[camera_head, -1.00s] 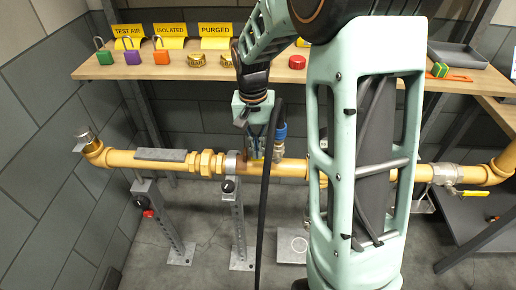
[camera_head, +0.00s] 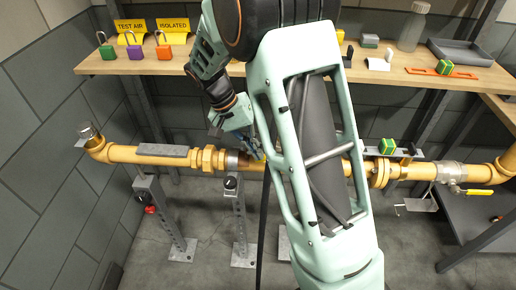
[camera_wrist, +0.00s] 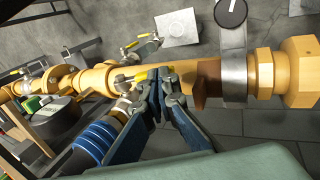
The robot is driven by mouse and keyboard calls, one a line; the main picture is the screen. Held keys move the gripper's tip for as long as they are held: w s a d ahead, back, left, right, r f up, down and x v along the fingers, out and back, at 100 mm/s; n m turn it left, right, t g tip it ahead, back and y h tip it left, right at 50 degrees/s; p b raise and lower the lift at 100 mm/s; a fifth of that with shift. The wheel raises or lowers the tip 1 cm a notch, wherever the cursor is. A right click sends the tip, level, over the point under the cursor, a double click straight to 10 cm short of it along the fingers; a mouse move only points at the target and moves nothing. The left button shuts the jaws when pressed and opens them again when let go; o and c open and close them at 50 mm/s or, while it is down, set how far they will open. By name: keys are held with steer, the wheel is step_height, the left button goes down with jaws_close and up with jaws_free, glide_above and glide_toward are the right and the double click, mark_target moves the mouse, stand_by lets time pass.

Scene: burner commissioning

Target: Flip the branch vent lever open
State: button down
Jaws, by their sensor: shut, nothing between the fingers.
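My gripper (camera_head: 250,148) is tilted down at the yellow pipe (camera_head: 150,155) and is shut and empty. In the wrist view its blue fingers (camera_wrist: 160,95) are together beside the branch valve. The vent lever (camera_wrist: 141,75) is a short yellow handle by the fingertips, lying about along the pipe; whether they touch it I cannot tell. The branch fitting has a blue ribbed collar (camera_wrist: 92,142), left of the fingers. In the head view my arm hides most of this branch, and a small yellow bit (camera_head: 259,156) shows by the fingertips.
A larger valve with a yellow handle (camera_head: 478,192) is on the pipe at right. A second small yellow-handled valve (camera_wrist: 130,44) sits beyond the pipe. A wooden shelf (camera_head: 110,66) behind holds padlocks and signs. A green-and-yellow block (camera_head: 387,146) stands behind the pipe.

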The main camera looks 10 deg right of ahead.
mark_target(260, 162)
step_height(260, 162, down, 2)
steer(key=g+h, duration=0.1)
steer(key=h, duration=0.1)
steer(key=shift+a+f+h+b, duration=0.1)
steer(key=shift+a+h+b, duration=0.05)
steer(key=shift+h+b, duration=0.25)
steer(key=shift+f+g+h+b, duration=0.5)
steer(key=shift+f+h, duration=0.3)
steer(key=shift+h, duration=0.4)
steer(key=shift+d+f+h+b, duration=0.35)
steer(key=shift+f+h+b, duration=0.15)
steer(key=shift+h, duration=0.5)
steer(key=shift+s+d+f, duration=0.1)
steer(key=shift+d, duration=0.05)
steer(key=shift+d+f, duration=0.1)
steer(key=shift+f, duration=0.05)
steer(key=shift+r, duration=0.2)
steer(key=shift+r, duration=0.65)
